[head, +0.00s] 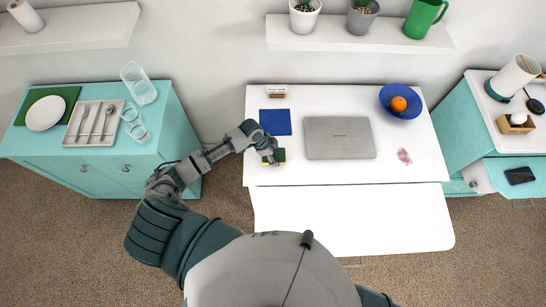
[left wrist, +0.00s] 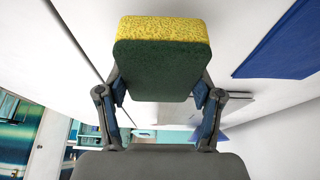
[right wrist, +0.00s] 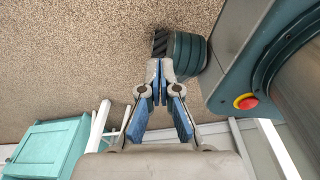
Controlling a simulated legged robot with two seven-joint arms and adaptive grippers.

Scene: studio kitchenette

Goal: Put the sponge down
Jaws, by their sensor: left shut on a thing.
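The sponge (left wrist: 160,62) is yellow on one side and dark green on the other. My left gripper (left wrist: 158,88) is shut on it, with a finger on each side. In the head view the left gripper (head: 271,157) with the sponge (head: 280,155) is at the left part of the white table (head: 350,167), near its front edge. I cannot tell whether the sponge touches the table. My right gripper (right wrist: 160,85) shows in the right wrist view with its fingertips together and nothing between them, over the carpet.
A blue cloth (head: 275,122) lies just behind the left gripper. A closed laptop (head: 340,138) lies to its right.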

